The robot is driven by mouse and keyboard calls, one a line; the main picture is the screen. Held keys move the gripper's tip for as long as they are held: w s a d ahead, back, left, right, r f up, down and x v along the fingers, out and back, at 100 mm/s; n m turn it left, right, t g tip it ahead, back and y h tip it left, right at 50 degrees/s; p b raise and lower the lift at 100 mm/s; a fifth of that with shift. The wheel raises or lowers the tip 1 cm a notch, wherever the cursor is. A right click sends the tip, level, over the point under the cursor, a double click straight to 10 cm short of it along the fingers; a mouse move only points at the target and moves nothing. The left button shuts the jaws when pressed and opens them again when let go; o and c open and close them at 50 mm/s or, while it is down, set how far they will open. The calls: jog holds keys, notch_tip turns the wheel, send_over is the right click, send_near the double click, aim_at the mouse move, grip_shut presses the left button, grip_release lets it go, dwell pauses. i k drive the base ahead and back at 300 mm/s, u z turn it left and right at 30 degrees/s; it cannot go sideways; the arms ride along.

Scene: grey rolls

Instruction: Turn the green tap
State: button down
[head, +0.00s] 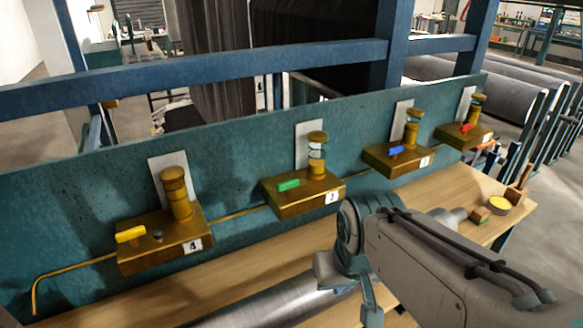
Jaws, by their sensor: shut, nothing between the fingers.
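My gripper (371,312) hangs below my wrist, right of and lower than the green tap. It is clear of the tap. It is shut and empty, though its fingertips are small and partly unclear here.
A yellow tap (130,234) is at the left, a blue tap (395,150) and a red tap (466,127) at the right. The wooden bench (215,285) is mostly clear. A brush (518,190) and a yellow round tin (499,203) lie at its right end.

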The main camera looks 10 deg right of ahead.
aim_at(287, 186)
jog(key=u, duration=0.15)
jog(key=k, duration=0.45)
jog(key=u, duration=0.6)
jog(key=k, duration=0.85)
jog(key=z, duration=0.35)
jog(key=i, duration=0.6)
jog(key=z, duration=0.65)
jog(key=i, duration=0.95)
jog(key=u, duration=0.35)
